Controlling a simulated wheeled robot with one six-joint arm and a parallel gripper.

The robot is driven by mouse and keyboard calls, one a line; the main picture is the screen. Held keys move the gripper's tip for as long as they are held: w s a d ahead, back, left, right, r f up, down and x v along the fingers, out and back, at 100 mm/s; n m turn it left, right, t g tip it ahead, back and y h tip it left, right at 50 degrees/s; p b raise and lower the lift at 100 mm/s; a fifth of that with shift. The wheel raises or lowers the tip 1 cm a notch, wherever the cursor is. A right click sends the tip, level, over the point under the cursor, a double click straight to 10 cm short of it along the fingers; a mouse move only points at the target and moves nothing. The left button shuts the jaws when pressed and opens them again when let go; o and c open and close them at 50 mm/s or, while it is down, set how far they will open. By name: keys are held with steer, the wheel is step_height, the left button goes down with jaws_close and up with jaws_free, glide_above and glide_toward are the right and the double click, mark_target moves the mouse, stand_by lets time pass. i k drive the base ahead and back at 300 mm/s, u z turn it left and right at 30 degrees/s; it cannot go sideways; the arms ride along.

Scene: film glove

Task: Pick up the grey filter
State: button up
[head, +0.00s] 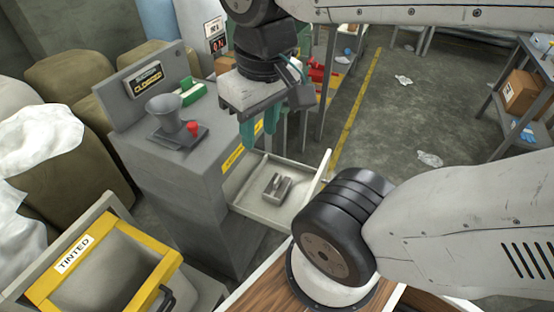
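A small grey metal piece (278,187), which may be the grey filter, lies in the pale open drawer (262,213) of the grey cabinet. A grey funnel-shaped thing (166,112) stands on the cabinet top; I cannot tell for sure which of the two is the filter. My gripper (260,133) points down in front of the cabinet, above and a little left of the piece in the drawer. Its teal fingers look apart, with nothing seen between them. It touches neither grey thing.
A yellow-framed bin marked TINTED (105,262) stands at lower left. A shelf with a cardboard box (521,92) is at right. The floor (390,110) behind is mostly clear, with scattered scraps.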

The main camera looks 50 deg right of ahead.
mark_target(275, 192)
steer(key=z, duration=0.15)
steer(key=k, duration=0.4)
steer(key=z, duration=0.75)
